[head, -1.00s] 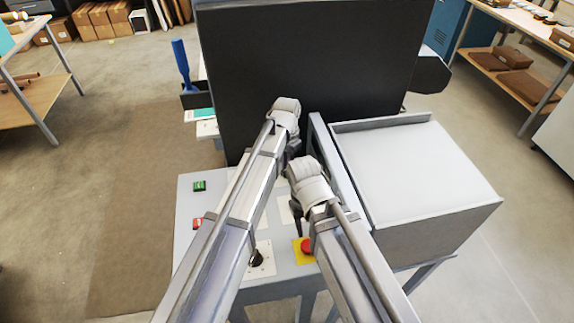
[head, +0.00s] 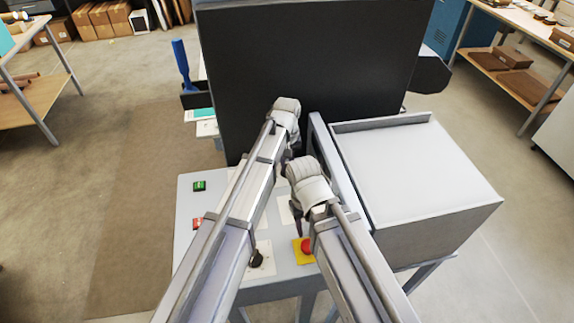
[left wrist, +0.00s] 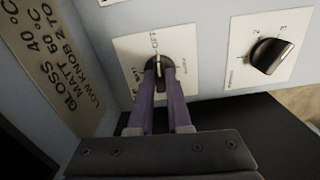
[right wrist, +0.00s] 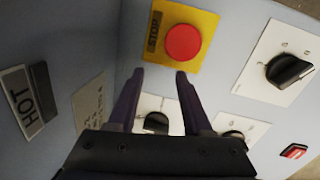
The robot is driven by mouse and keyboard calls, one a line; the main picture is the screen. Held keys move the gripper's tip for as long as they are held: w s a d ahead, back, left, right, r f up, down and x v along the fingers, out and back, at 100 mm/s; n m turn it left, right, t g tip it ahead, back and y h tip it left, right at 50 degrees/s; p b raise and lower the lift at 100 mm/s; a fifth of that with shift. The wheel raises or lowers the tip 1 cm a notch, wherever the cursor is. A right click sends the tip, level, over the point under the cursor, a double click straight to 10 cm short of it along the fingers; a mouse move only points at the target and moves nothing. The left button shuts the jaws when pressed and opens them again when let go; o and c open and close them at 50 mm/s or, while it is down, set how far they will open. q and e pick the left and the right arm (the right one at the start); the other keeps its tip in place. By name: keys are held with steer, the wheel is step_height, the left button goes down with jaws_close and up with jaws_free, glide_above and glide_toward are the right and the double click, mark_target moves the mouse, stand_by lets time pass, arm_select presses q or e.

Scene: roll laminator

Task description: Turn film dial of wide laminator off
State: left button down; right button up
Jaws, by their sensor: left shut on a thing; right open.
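The film dial (left wrist: 160,84) is a dark knob on a white plate (left wrist: 123,48) in the left wrist view. The plate has "OFF" printed at its top and more lettering at the left. My left gripper (left wrist: 159,66) is shut on this knob, with a finger on each side. The knob's long axis runs roughly up toward "OFF", but the fingers partly hide it. In the head view my arm covers the dial. My right gripper (right wrist: 157,77) is open and empty, just below the red stop button (right wrist: 183,43) in the right wrist view.
A second black knob (left wrist: 272,57) with numbers sits right of the film dial. The red stop button (head: 307,245) is close to my right arm. A green button (head: 199,186) and a red switch (head: 197,223) are at the panel's left. A black upright panel (head: 310,70) stands behind.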

arm_select(q)
steer(key=shift+n, duration=0.5)
steer(key=c, duration=0.9)
jaws_free()
steer(key=shift+o, duration=0.2)
step_height(320, 180, up, 8)
steer(key=p, duration=0.8)
steer(key=shift+f, duration=0.1)
arm_select(e)
step_height(320, 180, up, 8)
arm_select(q)
steer(key=shift+s+f, duration=0.1)
steer(key=shift+s, duration=0.05)
arm_select(e)
steer(key=shift+s+f, duration=0.1)
steer(key=shift+f, duration=0.05)
